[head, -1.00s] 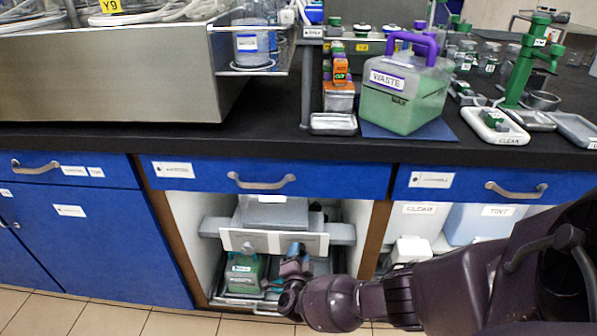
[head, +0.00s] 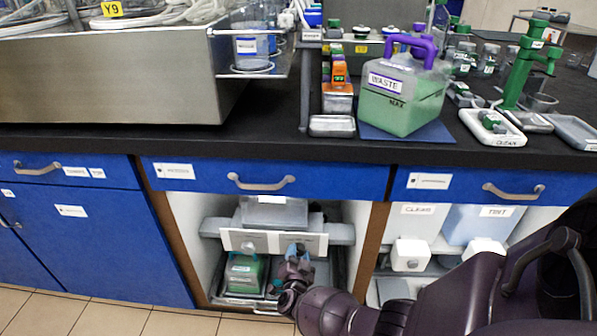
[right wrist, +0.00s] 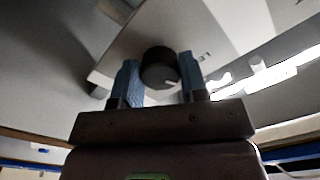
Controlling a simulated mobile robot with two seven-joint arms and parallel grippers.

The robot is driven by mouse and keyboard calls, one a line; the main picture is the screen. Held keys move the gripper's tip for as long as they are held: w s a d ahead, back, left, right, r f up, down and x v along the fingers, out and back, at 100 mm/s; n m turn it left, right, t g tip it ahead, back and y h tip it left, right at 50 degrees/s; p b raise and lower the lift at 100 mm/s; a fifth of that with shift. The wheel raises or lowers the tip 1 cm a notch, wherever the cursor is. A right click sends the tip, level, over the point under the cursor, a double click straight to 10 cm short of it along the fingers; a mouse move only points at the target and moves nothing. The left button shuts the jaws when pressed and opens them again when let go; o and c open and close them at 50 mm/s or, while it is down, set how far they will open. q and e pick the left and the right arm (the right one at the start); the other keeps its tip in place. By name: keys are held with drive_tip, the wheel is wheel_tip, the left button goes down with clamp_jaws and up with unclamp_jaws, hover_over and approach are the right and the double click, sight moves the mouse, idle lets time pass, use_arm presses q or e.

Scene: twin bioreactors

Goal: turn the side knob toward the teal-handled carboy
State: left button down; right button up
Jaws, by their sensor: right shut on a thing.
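The carboy with green contents and a teal handle (head: 244,262) stands in the open cabinet bay, below the left part of a white panel (head: 268,242). My right gripper (head: 297,250) is at the right half of that panel, to the right of the carboy. In the right wrist view, a dark round knob (right wrist: 160,68) with a pale pointer mark sits between the blue fingers of my right gripper (right wrist: 160,80), which is shut on it. In the head view the gripper hides the knob. My left gripper is not in view.
A grey unit (head: 272,212) sits behind the panel inside the bay. The brown bay divider (head: 374,245) and containers labelled CLEAR (head: 412,220) and TINT (head: 485,222) are to the right. The black counter (head: 240,150) and a blue drawer (head: 215,178) are above.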

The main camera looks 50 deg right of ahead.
drive_tip(key=shift+n, duration=0.7)
use_arm(q)
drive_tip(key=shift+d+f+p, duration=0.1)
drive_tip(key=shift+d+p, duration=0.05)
drive_tip(key=shift+p, duration=0.3)
use_arm(e)
drive_tip(key=shift+s+n, duration=0.1)
drive_tip(key=shift+n, duration=1.5)
drive_tip(key=shift+f, duration=0.1)
drive_tip(key=o, duration=0.9)
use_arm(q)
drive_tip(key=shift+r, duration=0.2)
